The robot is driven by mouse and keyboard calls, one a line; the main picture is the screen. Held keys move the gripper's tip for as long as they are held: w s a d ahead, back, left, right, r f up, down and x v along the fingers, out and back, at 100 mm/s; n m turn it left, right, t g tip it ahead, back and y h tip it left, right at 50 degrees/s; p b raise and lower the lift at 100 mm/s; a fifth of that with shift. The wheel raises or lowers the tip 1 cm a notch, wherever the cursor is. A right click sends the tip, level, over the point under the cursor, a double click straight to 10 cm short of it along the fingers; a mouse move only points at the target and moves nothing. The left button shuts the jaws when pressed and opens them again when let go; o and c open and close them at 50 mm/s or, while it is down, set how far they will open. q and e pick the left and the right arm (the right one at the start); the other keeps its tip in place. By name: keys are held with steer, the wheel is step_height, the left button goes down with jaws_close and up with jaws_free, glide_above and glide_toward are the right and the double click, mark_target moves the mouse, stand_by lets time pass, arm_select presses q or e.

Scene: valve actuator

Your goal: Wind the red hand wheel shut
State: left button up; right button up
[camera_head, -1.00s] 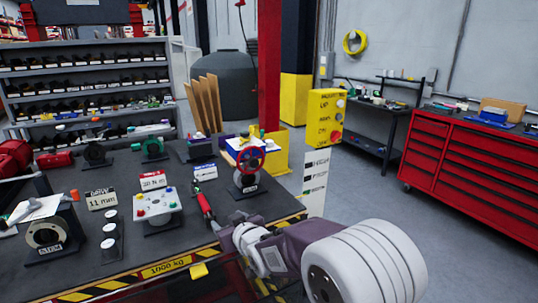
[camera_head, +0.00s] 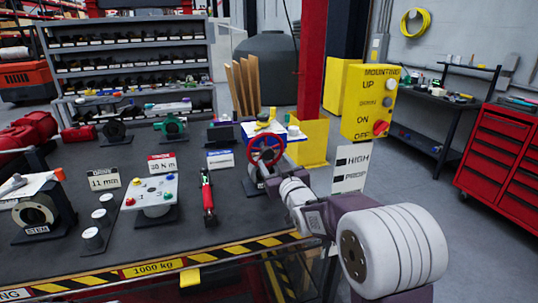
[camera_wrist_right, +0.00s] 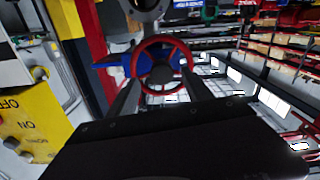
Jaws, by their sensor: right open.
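The red hand wheel (camera_head: 266,148) stands upright on a blue valve body at the right end of the dark workbench (camera_head: 240,222). My right arm comes in from the lower right, and its gripper (camera_head: 272,180) is just in front of and below the wheel, partly hidden by the arm. In the right wrist view, the wheel (camera_wrist_right: 161,73) faces me between and beyond the two spread fingers of my open right gripper (camera_wrist_right: 160,88). I cannot tell whether the fingers touch the rim. My left gripper is not in view.
A yellow control box (camera_head: 368,102) on a post stands right of the wheel. A red-handled tool (camera_head: 208,195) lies left of it. A button panel (camera_head: 150,194) and label signs sit farther left. Red drawers (camera_head: 503,150) stand far right.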

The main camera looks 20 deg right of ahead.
mark_target(269, 156)
steer(key=w, duration=0.4)
steer(key=w+p, duration=0.1)
steer(key=w, duration=0.1)
steer(key=shift+a+r, duration=0.1)
steer(key=shift+a, duration=0.2)
steer(key=shift+w+d, duration=0.1)
steer(key=shift+w, duration=0.25)
steer(key=shift+c, duration=0.3)
jaws_close()
